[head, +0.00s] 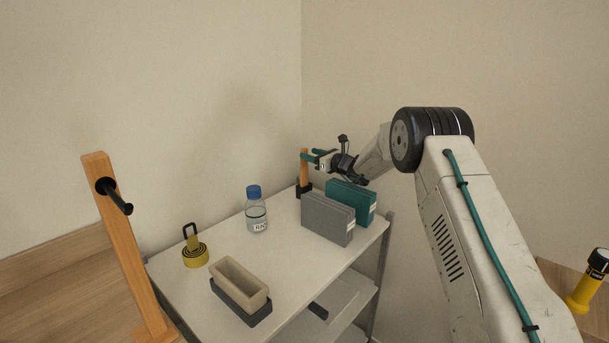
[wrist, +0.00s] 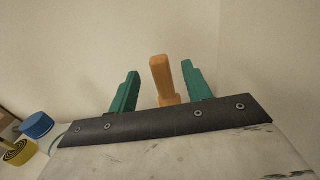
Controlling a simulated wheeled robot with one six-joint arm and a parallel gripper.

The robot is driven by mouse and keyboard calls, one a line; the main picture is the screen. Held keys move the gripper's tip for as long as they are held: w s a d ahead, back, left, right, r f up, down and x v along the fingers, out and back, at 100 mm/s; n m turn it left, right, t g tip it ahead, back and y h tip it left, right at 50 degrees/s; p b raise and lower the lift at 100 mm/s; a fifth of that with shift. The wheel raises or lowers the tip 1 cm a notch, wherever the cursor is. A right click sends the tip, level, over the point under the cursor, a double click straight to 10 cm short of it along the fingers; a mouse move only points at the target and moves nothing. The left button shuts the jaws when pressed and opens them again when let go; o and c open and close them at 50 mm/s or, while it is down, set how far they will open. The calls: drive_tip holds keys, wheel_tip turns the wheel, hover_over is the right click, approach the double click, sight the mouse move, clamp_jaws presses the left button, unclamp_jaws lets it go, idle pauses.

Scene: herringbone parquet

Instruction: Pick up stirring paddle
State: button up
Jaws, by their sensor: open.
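The stirring paddle (head: 304,170) appears to be the orange-brown wooden upright at the far back corner of the white table. It stands in a small black holder (head: 304,191). In the wrist view the wooden paddle (wrist: 162,82) rises between the two green fingers, with clear gaps on both sides. My gripper (head: 309,154) is open near the upper part of the paddle, and its fingers (wrist: 160,72) hold nothing. Whether the paddle is fully between the fingers in depth, I cannot tell. Its lower part is hidden in the wrist view.
A grey block (head: 327,219) and a teal block (head: 350,202) stand in front of the holder. A wooden post (head: 122,245) stands at the left.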

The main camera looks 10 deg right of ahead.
sight(306, 152)
drive_tip(key=x, duration=0.4)
drive_tip(key=shift+w+r, duration=0.1)
drive_tip(key=shift+w, duration=0.05)
clamp_jaws()
wheel_tip(306, 152, up, 18)
idle(0.4)
